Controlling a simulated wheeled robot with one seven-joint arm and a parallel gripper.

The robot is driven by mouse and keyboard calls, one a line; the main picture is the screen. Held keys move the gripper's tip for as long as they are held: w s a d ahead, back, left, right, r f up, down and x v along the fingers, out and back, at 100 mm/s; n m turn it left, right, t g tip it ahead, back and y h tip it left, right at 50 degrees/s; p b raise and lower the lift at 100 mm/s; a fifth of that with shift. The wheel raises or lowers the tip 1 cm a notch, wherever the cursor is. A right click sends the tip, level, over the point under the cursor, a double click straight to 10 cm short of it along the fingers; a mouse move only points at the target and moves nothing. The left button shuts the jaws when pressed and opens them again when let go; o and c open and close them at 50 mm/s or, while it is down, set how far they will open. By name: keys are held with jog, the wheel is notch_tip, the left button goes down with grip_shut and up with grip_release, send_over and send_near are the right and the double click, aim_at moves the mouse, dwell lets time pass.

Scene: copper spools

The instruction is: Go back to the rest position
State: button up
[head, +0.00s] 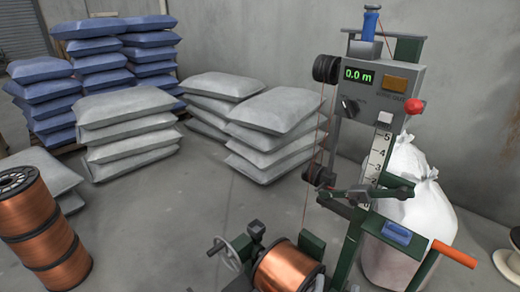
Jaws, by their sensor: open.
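My gripper and arm do not show in the head view. A green and grey winding machine (372,165) stands right of centre, with a lit display (358,76) reading 0.0 m. A copper spool (287,268) sits low on the machine, cut off by the bottom edge of the picture. A thin copper-coloured wire runs up from near this spool past the black pulleys (326,69).
Stacked copper spools (42,228) stand at the left. Blue sacks (98,50) and grey sacks (120,130) are piled behind, with more grey sacks (277,135) nearer the middle. White bags (405,200) stand behind the machine. Grey floor (170,215) is clear at centre-left.

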jog(key=s+d+r+n+g+y, duration=0.1)
jog(key=s+d+n+g+y, duration=0.15)
jog(key=s, duration=1.25)
jog(key=s+d+r+n+g+y, duration=0.1)
jog(key=s+n+g+y, duration=0.25)
jog(key=s, duration=1.25)
notch_tip(320, 180, up, 24)
jog(key=p, duration=2.4)
jog(key=shift+w+r+t, duration=0.25)
jog(key=shift+w+t, duration=0.05)
